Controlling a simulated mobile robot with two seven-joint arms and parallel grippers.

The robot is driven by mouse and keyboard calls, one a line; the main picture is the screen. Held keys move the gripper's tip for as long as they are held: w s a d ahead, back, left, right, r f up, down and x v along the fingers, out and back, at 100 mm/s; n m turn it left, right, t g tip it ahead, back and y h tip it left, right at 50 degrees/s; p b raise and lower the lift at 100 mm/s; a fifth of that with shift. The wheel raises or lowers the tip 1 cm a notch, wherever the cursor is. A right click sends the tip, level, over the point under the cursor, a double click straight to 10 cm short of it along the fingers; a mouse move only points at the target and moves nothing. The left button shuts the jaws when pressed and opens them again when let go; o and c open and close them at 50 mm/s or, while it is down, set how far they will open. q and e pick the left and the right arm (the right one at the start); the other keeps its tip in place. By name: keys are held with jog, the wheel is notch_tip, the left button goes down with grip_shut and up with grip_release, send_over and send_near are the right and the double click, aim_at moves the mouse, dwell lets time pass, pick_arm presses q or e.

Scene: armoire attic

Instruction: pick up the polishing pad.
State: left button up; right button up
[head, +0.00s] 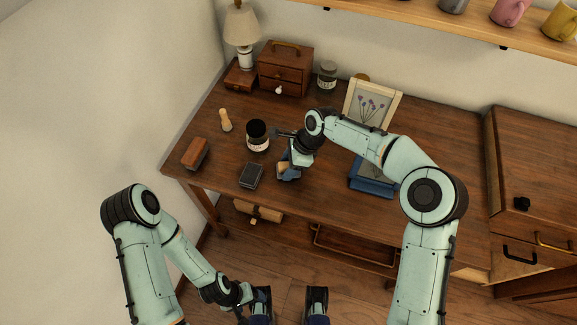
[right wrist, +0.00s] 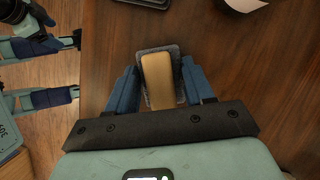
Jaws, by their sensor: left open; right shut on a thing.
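The polishing pad has a tan wooden grip on a dark grey base. In the head view the pad (head: 283,172) is partly hidden by my right gripper (head: 288,168) near the table's front edge. In the right wrist view the pad (right wrist: 158,76) lies between the two blue fingers of my right gripper (right wrist: 162,85), which is shut on it. I cannot tell whether its base touches the table. My left gripper (head: 243,296) is open, low in front of the table and far from the pad.
On the wooden table (head: 320,197), a dark tin (head: 251,176) and a dark jar (head: 257,137) stand just left of the right gripper. A blue book (head: 372,187) and picture frame (head: 390,115) are right.

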notch_tip(320, 180, up, 19)
jog(key=p, duration=0.3)
jog(key=shift+r, duration=0.1)
jog(key=shift+o, duration=0.5)
